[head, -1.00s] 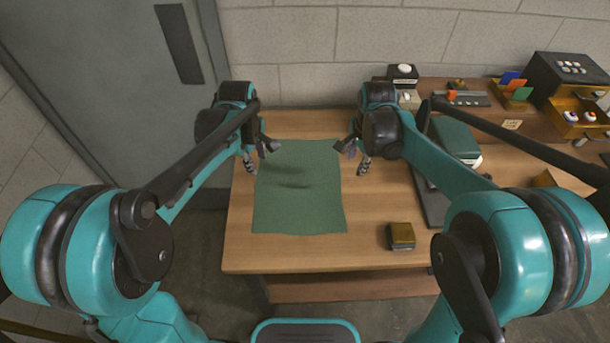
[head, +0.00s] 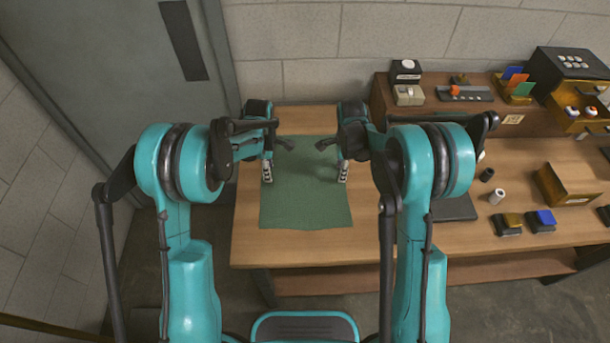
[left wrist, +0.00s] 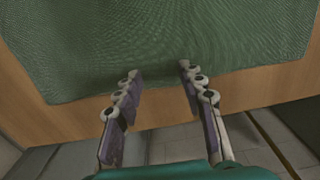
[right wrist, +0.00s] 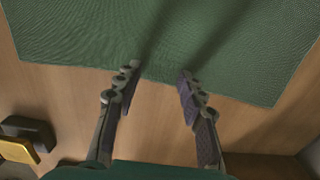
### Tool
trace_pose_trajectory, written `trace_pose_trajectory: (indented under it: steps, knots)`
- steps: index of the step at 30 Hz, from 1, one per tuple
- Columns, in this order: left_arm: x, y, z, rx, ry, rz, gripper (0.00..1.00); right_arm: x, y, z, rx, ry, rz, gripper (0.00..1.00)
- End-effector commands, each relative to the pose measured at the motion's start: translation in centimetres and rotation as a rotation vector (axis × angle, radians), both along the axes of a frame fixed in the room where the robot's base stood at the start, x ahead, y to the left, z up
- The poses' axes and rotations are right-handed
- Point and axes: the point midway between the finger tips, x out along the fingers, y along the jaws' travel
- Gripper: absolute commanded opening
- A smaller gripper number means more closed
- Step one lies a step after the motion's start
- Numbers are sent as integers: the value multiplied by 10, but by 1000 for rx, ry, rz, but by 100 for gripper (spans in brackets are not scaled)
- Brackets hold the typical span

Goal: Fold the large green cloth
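The large green cloth (head: 305,205) lies spread and unfolded on the wooden table, with slightly wavy edges. My left gripper (head: 276,158) is at its left side in the head view. In the left wrist view its two fingers (left wrist: 158,75) stand apart at one cloth edge, with nothing between them but cloth edge and wood below. My right gripper (head: 334,158) is at the cloth's right side. In the right wrist view its fingers (right wrist: 159,72) are also apart, tips at a cloth edge (right wrist: 160,40). I cannot tell whether the tips touch the cloth.
Right of the cloth are a dark pad (head: 455,209), a white spool (head: 497,196), small yellow (head: 508,222) and blue (head: 541,219) boxes and a brown box (head: 567,186). A raised shelf (head: 430,118) with several items stands behind. The front table strip (head: 300,248) is clear.

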Motion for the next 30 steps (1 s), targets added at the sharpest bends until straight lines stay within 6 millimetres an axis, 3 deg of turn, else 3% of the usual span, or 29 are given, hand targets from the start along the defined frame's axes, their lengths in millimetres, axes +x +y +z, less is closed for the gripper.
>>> trace_pose_trajectory:
  steps: [21,30]
  knots:
    - [0,0,-9,0,0,-1,40,0,0,-8,0,0,1,40]
    - [0,0,-10,0,0,-1,1,0,0,-9,0,0,1,2]
